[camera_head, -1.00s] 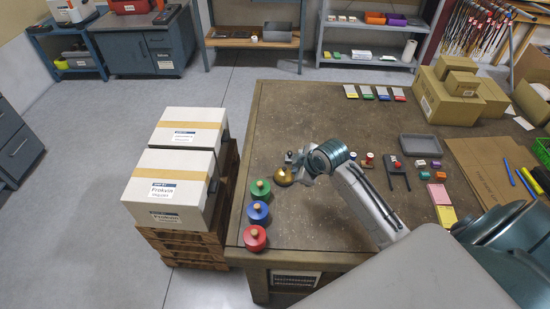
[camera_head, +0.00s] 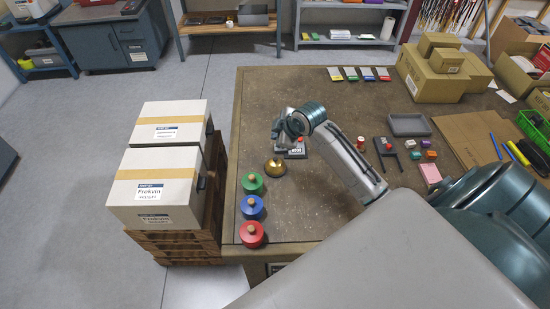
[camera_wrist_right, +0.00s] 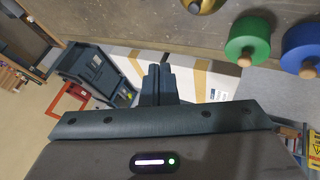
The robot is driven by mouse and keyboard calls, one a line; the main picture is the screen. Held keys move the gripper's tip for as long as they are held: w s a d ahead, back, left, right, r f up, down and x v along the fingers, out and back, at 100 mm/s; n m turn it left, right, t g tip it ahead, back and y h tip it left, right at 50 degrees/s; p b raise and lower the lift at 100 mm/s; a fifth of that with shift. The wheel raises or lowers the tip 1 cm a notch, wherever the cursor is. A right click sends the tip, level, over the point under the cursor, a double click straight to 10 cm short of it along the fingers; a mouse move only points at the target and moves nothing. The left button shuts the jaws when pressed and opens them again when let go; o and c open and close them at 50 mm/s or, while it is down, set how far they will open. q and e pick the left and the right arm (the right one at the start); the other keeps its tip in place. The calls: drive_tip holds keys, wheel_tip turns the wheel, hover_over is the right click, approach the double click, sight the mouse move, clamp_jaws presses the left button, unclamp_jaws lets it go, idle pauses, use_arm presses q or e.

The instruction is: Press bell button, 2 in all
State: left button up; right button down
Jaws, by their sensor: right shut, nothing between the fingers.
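The bell, a small gold dome (camera_head: 275,167), stands on the brown table near its left edge. It is partly cut off at the top of the right wrist view (camera_wrist_right: 205,4). My right gripper (camera_head: 277,132) appears just behind the bell in the head view, apart from it in the picture. Its fingers are together and empty, as the right wrist view (camera_wrist_right: 158,84) also shows. My left gripper is in neither view.
Green (camera_head: 252,183), blue (camera_head: 252,207) and red (camera_head: 252,234) round knobbed pieces line the table's left edge. A grey device with red (camera_head: 297,150) sits right beside my gripper. White boxes (camera_head: 160,135) stand left of the table. Cardboard boxes (camera_head: 440,75) stand far right.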

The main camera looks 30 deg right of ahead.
drive_tip(key=b, duration=0.6)
hover_over(277, 160)
wheel_tip(277, 160, down, 6)
drive_tip(key=shift+f, duration=0.2)
drive_tip(key=shift+f+b, duration=0.35)
drive_tip(key=shift+f, duration=0.5)
drive_tip(key=shift+f, duration=0.15)
idle(0.7)
drive_tip(key=shift+f, duration=0.3)
drive_tip(key=shift+f, duration=0.45)
idle(0.6)
drive_tip(key=shift+r, duration=0.1)
drive_tip(key=shift+r+p, duration=0.8)
drive_tip(key=shift+p, duration=0.2)
